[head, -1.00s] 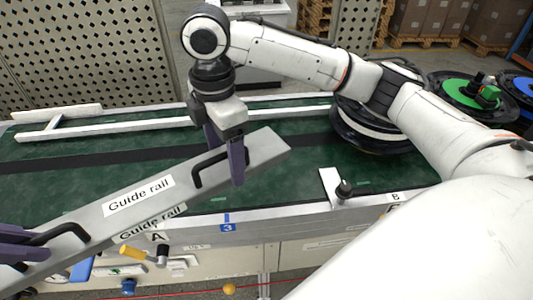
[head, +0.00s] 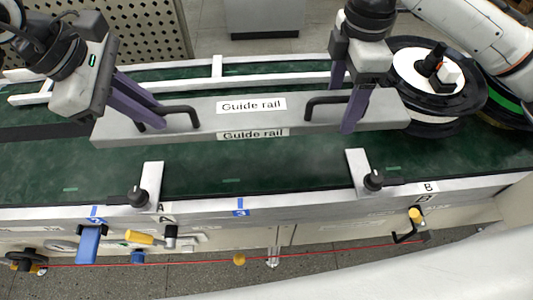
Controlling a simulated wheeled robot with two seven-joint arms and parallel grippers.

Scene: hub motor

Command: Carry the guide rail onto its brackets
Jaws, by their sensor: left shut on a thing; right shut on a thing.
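The guide rail (head: 250,122) is a long grey bar with two black handles and "Guide rail" labels. It is held nearly level above the green conveyor belt. My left gripper (head: 158,118) is shut on the rail's left handle. My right gripper (head: 352,110) is shut on its right handle. Two white brackets with black knobs stand on the near edge of the conveyor: bracket A (head: 151,184) below the rail's left part and bracket B (head: 358,170) below its right part. The rail appears behind both brackets, apart from them.
The green belt (head: 250,170) is clear between the brackets. A white rail frame (head: 230,82) runs along the far side. A black and white hub motor (head: 425,85) stands close to the rail's right end. Yellow-handled clamps (head: 140,237) show on the conveyor's front.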

